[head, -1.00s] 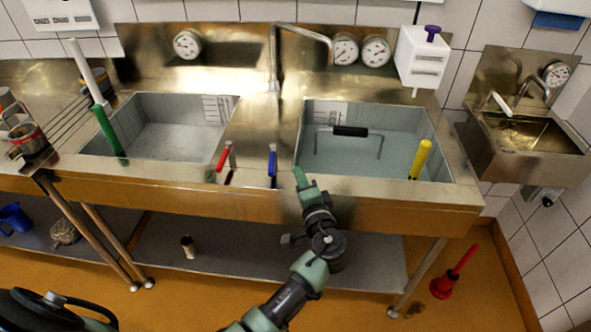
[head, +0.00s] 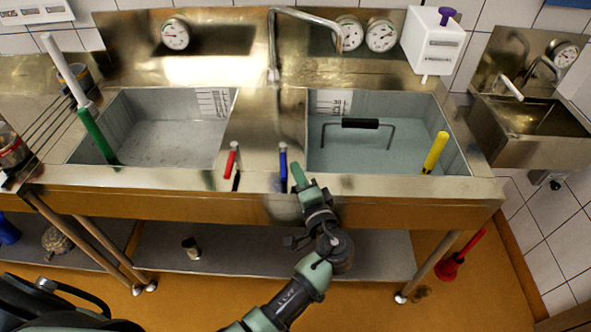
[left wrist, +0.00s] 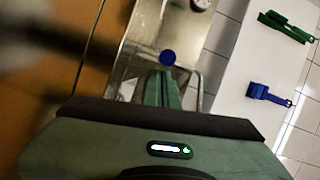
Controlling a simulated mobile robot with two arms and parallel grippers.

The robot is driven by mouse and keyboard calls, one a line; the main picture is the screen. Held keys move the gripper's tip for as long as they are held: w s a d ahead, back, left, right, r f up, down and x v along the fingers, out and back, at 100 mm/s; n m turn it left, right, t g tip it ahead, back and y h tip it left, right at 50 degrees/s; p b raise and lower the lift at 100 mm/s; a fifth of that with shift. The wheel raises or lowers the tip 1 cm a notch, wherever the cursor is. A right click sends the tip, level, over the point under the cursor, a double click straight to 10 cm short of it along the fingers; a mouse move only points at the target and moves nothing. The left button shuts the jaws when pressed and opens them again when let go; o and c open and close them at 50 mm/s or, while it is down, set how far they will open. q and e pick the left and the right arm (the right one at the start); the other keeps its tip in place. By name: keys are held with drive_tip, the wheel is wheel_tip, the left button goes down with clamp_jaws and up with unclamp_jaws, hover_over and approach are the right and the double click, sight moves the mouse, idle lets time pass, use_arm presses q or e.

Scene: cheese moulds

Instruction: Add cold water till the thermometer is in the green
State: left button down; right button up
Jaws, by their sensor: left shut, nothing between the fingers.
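The blue-handled tap lever (head: 283,166) stands upright on the front ledge between the two basins. A red-handled lever (head: 232,160) is to its left. The swivel spout (head: 308,17) reaches toward the right basin (head: 458,160), which holds water. Round dials sit on the back panel: one at left (head: 175,33) and two at right (head: 349,33) (head: 382,34); their needles and colours are too small to read. My left gripper (head: 297,175) is shut and empty, just right of the blue lever. In the left wrist view the blue knob (left wrist: 167,57) appears just beyond its fingertips (left wrist: 163,88); contact is unclear.
A wire handle with a black grip (head: 346,123) and a yellow-handled tool (head: 435,152) are in the right basin. A green-handled tool (head: 97,136) leans in the left basin (head: 72,158). A white box (head: 430,45) stands behind. A small sink (head: 478,128) is at right.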

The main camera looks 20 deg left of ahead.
use_arm(q)
drive_tip(key=shift+s+a+m+t+h, duration=0.3)
drive_tip(key=shift+s+a+m, duration=0.1)
drive_tip(key=shift+a, duration=0.3)
drive_tip(key=shift+s+a+f+m+t+h, duration=0.1)
drive_tip(key=shift+s+a+m+t+h, duration=0.2)
drive_tip(key=shift+h, duration=0.4)
drive_tip(key=shift+w, duration=0.15)
drive_tip(key=shift+a, duration=0.1)
